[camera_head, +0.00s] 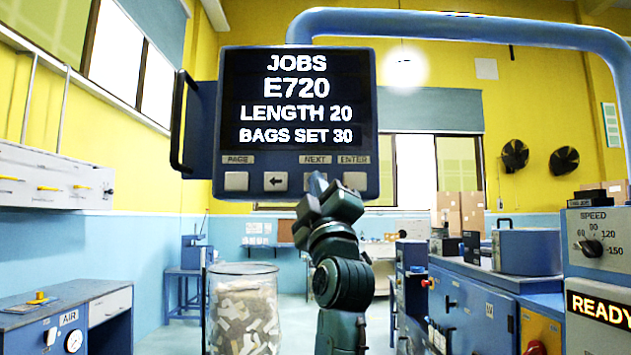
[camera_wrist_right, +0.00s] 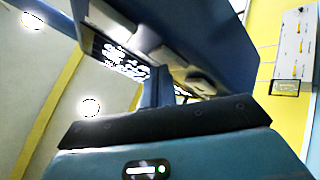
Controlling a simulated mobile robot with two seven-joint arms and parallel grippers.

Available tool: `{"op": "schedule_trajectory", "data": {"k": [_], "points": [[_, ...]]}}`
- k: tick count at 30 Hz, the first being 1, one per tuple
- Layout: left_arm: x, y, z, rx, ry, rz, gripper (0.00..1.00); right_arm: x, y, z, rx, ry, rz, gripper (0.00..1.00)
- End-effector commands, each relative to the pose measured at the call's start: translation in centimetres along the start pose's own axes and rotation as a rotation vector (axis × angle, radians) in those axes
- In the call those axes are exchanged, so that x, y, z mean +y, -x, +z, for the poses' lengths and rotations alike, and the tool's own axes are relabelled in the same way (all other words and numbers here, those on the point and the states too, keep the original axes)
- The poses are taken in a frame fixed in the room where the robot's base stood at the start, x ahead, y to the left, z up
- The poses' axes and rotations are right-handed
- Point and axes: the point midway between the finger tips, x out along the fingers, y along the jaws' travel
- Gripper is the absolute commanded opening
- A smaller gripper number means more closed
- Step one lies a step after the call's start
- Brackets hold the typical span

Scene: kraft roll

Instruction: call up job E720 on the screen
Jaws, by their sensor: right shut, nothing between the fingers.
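The screen (camera_head: 298,100) hangs in a dark blue panel and reads JOBS, E720, LENGTH 20, BAGS SET 30. Below it is a row of pale buttons: the PAGE button (camera_head: 236,181), the left-arrow button (camera_head: 276,181), the NEXT button (camera_head: 309,180) and the ENTER button (camera_head: 355,181). My right gripper (camera_head: 318,184) is shut and empty, its tip in front of the NEXT button and partly hiding it. I cannot tell whether it touches. In the right wrist view the panel (camera_wrist_right: 215,42) is steeply angled, with the lit screen (camera_wrist_right: 122,60) and buttons. My left gripper is not in view.
A clear bin of scraps (camera_head: 243,310) stands below the panel. The blue machine (camera_head: 480,300) is at the right, with a SPEED dial (camera_head: 591,248) and a READY sign (camera_head: 598,308). A handle (camera_head: 178,125) sticks out at the panel's left.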

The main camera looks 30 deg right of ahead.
Motion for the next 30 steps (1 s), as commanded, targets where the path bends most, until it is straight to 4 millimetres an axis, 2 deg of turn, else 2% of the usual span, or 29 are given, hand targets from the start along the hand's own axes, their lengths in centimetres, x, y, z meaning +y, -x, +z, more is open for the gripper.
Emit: {"op": "schedule_trajectory", "data": {"k": [30], "points": [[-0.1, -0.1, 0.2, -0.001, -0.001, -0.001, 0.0, 1.1, 1.6, -1.1, 0.001, -0.001, 0.0, 0.0]]}}
